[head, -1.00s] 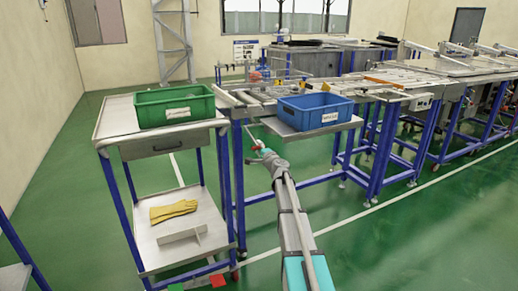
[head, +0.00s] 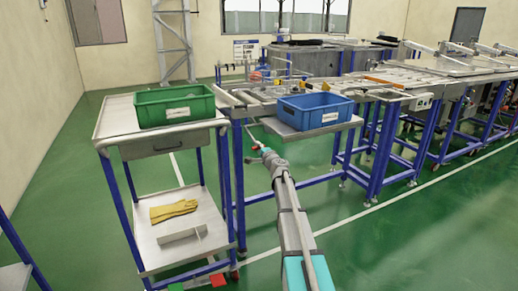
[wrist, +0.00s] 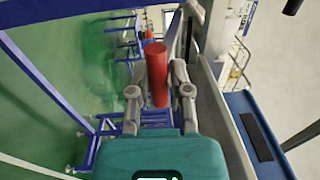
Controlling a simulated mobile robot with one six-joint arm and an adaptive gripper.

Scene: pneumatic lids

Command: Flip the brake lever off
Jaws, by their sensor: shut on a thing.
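A red cylindrical grip (wrist: 158,80), which looks like the brake lever's handle, stands between the fingers of my gripper (wrist: 157,72) in the wrist view. The fingers are shut on it from both sides. The lever's lower end is hidden behind the teal wrist body. In the head view my gripper (head: 254,146) is small, left of and below the blue crate, near the end of the conveyor bench. The lever is too small there to make out its angle.
A green crate (head: 174,116) stands on a cart (head: 110,122) at the left, with yellow gloves (head: 173,210) on its lower shelf. A blue crate (head: 314,122) sits on a bench-end shelf (head: 290,134). Blue bench legs stand close to my arm.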

